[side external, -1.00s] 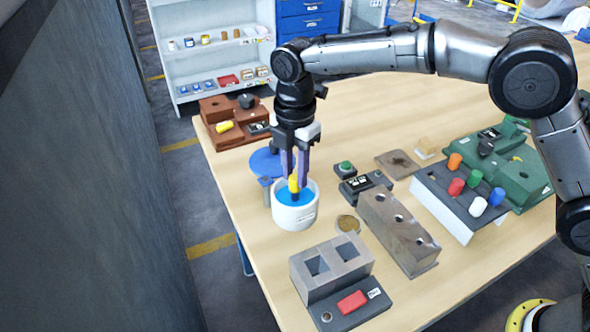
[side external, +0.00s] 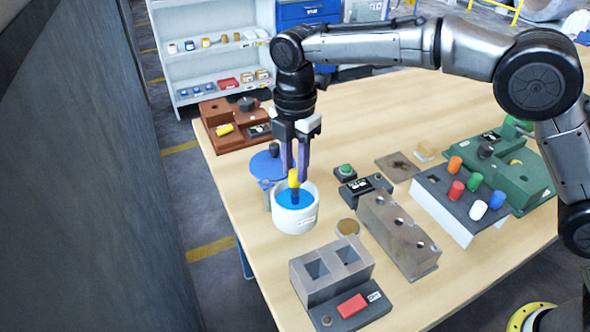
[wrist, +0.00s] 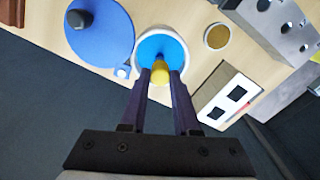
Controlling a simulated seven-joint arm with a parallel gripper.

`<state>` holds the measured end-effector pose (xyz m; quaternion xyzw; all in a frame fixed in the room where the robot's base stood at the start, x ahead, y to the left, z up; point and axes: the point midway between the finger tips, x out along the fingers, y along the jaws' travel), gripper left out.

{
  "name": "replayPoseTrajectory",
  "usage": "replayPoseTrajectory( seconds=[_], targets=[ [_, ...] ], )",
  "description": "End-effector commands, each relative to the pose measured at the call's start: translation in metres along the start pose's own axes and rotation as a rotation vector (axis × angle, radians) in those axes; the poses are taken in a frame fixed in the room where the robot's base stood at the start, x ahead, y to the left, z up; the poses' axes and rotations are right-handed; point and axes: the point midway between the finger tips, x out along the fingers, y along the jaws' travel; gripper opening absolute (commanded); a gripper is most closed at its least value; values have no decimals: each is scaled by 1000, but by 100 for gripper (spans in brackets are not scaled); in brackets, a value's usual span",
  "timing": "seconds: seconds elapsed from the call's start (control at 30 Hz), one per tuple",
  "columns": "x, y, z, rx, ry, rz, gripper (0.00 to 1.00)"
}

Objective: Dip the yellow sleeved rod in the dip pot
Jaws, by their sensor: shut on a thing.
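The white dip pot (side external: 296,217) stands on the table and holds blue liquid (side external: 285,199). My gripper (side external: 296,179) is above the pot with its fingers pointing down, shut on the yellow sleeved rod (side external: 294,178). The rod is roughly upright, yellow at the top with a dark lower part over the blue liquid. I cannot tell whether its lower end touches the liquid. In the wrist view the yellow rod end (wrist: 160,75) sits between the fingertips, in front of the pot's blue liquid (wrist: 160,46).
A blue round plate with a dark knob (side external: 268,166) is left behind the pot. A grey two-hole block (side external: 331,268) and a long three-hole block (side external: 398,235) stand in front and to the right. A rack of coloured pegs (side external: 450,200) is farther right.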

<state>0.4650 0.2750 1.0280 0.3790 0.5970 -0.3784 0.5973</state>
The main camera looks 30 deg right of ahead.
Motion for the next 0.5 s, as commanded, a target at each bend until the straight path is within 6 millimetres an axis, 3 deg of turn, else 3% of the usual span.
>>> replayPoseTrajectory(
  seconds=[0.5],
  targets=[
    [-29,0,0,0,0,2,0]
  ],
)
